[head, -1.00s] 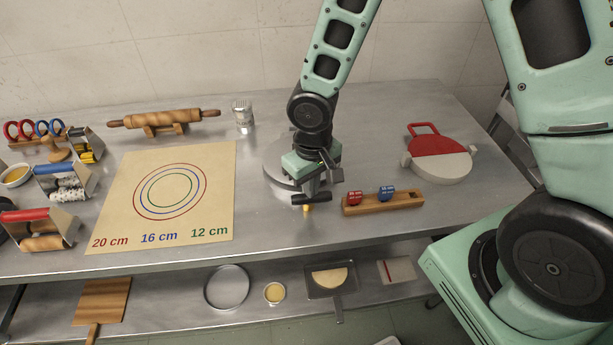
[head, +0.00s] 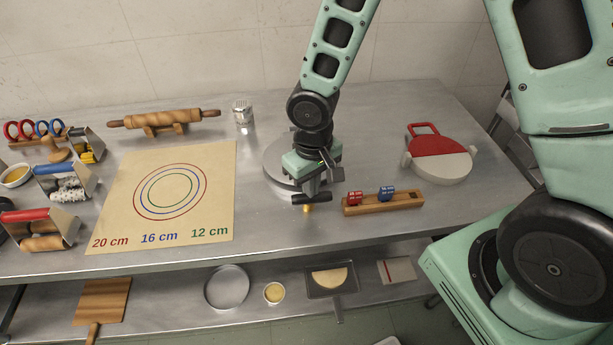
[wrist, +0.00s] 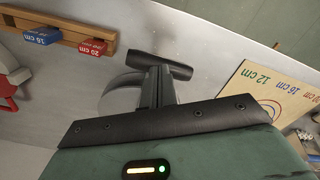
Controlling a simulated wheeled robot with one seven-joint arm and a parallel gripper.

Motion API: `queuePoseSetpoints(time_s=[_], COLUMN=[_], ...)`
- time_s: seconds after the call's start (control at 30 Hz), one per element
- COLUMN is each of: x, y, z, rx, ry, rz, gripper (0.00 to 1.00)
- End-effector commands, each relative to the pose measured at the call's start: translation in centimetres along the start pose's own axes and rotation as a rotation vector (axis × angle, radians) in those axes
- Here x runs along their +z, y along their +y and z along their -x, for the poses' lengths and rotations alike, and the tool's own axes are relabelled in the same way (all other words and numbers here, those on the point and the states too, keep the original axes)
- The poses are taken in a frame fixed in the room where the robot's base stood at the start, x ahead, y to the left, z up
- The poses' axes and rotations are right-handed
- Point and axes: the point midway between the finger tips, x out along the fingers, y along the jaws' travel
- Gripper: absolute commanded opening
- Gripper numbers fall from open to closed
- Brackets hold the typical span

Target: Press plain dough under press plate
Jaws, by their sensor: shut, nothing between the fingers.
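A round grey metal press (head: 274,157) stands on the worktop behind my gripper, and my arm hides much of it. Part of its pale round edge shows in the wrist view (wrist: 112,100). I cannot see any dough under its plate. My gripper (head: 311,198) points down in front of the press with its black fingers shut and empty; they also show in the wrist view (wrist: 160,65).
A wooden rack (head: 408,200) with red and blue tagged pieces stands to the right. A red and white round tool (head: 440,160) lies farther right. A mat with rings (head: 220,165) lies left. The lower shelf holds a pan (head: 318,290) with a pale half-round piece.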

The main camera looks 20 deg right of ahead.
Motion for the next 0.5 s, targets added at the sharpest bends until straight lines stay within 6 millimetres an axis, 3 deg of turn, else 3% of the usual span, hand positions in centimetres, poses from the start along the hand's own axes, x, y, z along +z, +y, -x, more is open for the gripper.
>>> queuePoseSetpoints(time_s=[0.03, 0.2, 0.23, 0.5], x=[-0.03, -0.07, -0.08, -0.1], y=[0.0, 0.0, 0.0, 0.0], z=[0.03, 0.06, 0.07, 0.13], rx=[0.0, 0.0, 0.0, 0.0], ry=[0.001, 0.002, 0.002, 0.003], rz=[0.0, 0.0, 0.0, 0.0], gripper=[0.11, 0.58, 0.64, 0.64])
